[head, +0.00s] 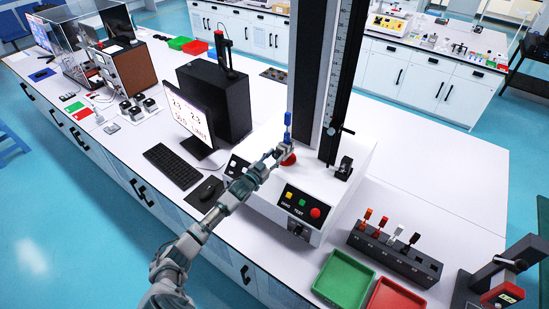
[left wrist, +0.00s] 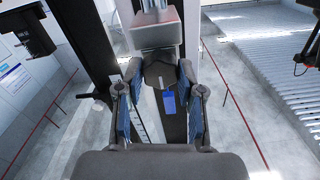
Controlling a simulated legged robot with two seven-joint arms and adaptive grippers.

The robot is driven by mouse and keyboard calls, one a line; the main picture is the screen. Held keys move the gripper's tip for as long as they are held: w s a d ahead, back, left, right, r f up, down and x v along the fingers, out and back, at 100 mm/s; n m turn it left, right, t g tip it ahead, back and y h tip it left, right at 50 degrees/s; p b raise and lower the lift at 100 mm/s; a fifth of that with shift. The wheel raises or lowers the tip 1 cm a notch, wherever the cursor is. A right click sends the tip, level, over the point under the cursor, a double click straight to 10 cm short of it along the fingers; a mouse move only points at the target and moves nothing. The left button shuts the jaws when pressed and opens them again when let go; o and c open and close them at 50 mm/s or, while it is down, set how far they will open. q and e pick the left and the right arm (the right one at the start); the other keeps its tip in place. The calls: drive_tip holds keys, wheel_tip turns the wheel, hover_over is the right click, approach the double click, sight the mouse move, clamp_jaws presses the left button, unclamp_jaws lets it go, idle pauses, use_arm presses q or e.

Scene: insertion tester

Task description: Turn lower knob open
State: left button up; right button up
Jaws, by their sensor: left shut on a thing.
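The insertion tester (head: 312,205) is a white base with a tall dark column. My left gripper (head: 282,150) reaches in from the left at the front of the column, beside a red round part (head: 288,160). A slim blue upright part (head: 287,120) shows just above it. In the left wrist view, my left gripper's blue-padded fingers (left wrist: 160,112) stand on both sides of a dark grey part (left wrist: 158,76) with a blue patch (left wrist: 168,102). They are shut on this part; I cannot tell whether it is the lower knob. A grey block (left wrist: 155,30) is beyond it. My right gripper is not in view.
A button panel (head: 302,203) is on the tester's front. A black clamp-like part (head: 344,168) stands right of the column. A rack of colored handles (head: 395,250) and green (head: 344,278) and red trays (head: 395,296) lie right. A monitor (head: 190,118) and keyboard (head: 172,166) are left.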

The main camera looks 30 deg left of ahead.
use_arm(q)
drive_tip(key=shift+s+f, duration=0.1)
drive_tip(key=shift+f, duration=0.55)
drive_tip(key=o, duration=1.1)
drive_tip(key=shift+c, duration=0.2)
drive_tip(key=shift+o, duration=0.4)
drive_tip(key=shift+a+r, duration=0.15)
drive_tip(key=shift+r, duration=0.05)
drive_tip(key=shift+s, duration=0.1)
drive_tip(key=s+a, duration=0.1)
drive_tip(key=s, duration=1)
drive_tip(key=shift+s, duration=0.2)
